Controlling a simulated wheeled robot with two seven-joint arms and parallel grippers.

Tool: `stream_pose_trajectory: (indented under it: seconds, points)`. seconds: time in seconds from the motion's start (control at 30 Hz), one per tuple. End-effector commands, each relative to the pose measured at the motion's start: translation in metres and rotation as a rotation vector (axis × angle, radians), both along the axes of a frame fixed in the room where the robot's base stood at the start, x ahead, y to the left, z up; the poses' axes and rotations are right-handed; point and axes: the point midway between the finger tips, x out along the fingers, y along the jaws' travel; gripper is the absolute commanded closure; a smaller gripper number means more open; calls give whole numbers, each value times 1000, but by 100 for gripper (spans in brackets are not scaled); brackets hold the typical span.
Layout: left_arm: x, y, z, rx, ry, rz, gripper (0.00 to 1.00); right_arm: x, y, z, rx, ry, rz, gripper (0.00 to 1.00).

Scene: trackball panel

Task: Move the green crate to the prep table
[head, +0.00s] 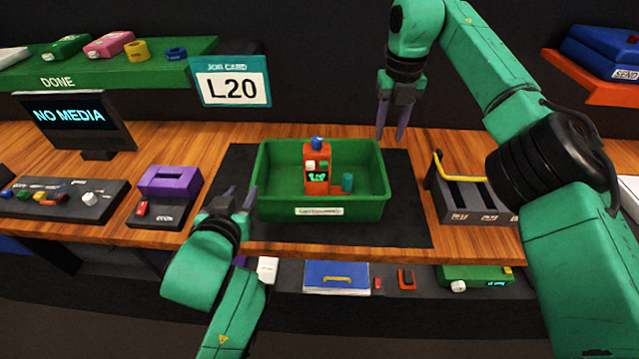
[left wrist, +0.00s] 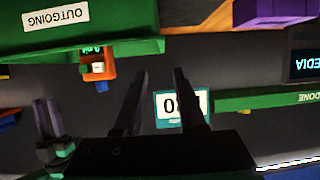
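The green crate (head: 320,197) stands upright on a dark mat (head: 405,215) on the wooden bench. It holds an orange device (head: 316,185) with a blue top and a small teal cylinder (head: 347,182). The crate also shows in the left wrist view (left wrist: 110,25), with an OUTGOING label. My left gripper (head: 238,198) is open at the crate's left side, with nothing between its fingers; I cannot tell if it touches the wall. My right gripper (head: 393,128) is open and empty, above the crate's back right corner. No surface is labelled prep table.
A purple-topped device (head: 170,182) and a control panel (head: 60,203) sit left of the mat. A slotted rack (head: 468,195) with a yellow handle stands right. A monitor (head: 75,122) and a green DONE shelf (head: 120,70) are behind left. A lower shelf holds a blue box (head: 337,277).

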Motion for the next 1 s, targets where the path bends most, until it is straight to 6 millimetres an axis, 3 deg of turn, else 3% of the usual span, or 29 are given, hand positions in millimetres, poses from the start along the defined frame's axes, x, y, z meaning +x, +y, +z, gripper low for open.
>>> stream_pose_trajectory:
  seconds: [0.7, 1.0]
  points:
    - [119, 1, -47, 1, -1, 2, 60, 1, 0, -129, 1, 3, 0, 60]
    - [133, 1, -53, -1, 0, 2, 60, 2, 0, -144, 0, 0, 1, 60]
